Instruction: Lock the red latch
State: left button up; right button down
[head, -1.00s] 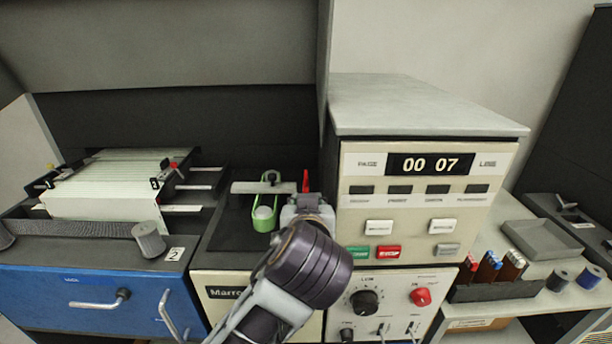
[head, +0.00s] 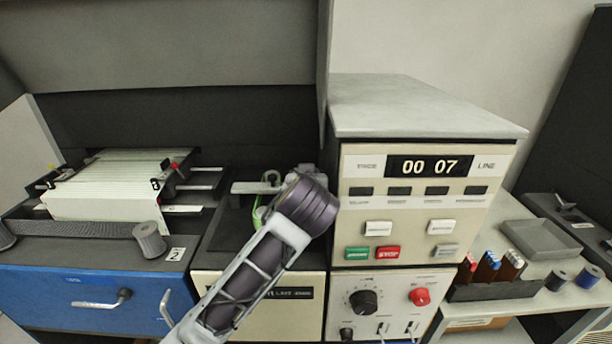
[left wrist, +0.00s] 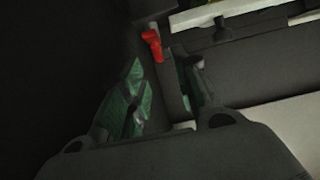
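The red latch (left wrist: 152,44) shows in the left wrist view as a small red lever at the top middle, just beyond my fingertips. In the head view it is hidden behind my left arm. My left gripper (left wrist: 158,66) is open, with green-padded fingers apart and nothing between them. The latch appears in line with the gap, and I see no contact. In the head view my left wrist covers the gripper, beside the cream control cabinet (head: 430,215). My right gripper is not in view.
The cabinet stands close to the right of my left wrist. A grey tray (head: 542,238) is at right.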

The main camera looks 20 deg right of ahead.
pick_arm(q)
jog(key=shift+x, duration=2.8)
jog(key=shift+a, duration=0.1)
jog(key=shift+c, duration=0.3)
grip_shut()
